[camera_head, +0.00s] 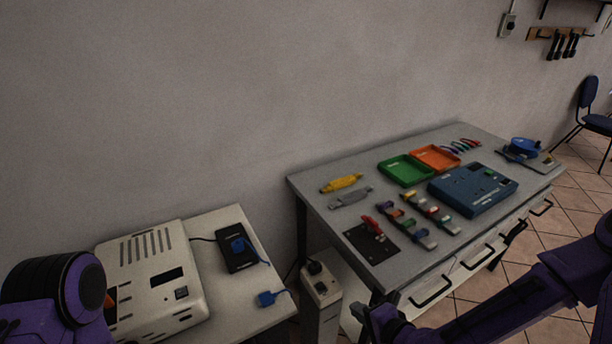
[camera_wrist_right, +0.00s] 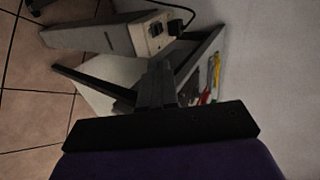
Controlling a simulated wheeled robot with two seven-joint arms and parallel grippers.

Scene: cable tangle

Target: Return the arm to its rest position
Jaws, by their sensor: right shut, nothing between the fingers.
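My right arm, purple with dark joints, comes in from the right edge of the head view. Its gripper (camera_head: 372,312) is low in front of the workbench's near left corner, beside the white socket post. In the right wrist view the dark fingers of the gripper (camera_wrist_right: 157,80) are together with nothing between them. A purple and black part of my left arm shows at the lower left of the head view; its gripper is out of the picture.
The grey workbench (camera_head: 310,190) carries green (camera_head: 405,170) and orange (camera_head: 436,157) trays, a blue case (camera_head: 472,190) and several tools. The socket post (camera_head: 321,292) stands by its left end. A side table (camera_head: 215,219) holds a beige device (camera_head: 150,270) and a blue plug (camera_head: 268,298).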

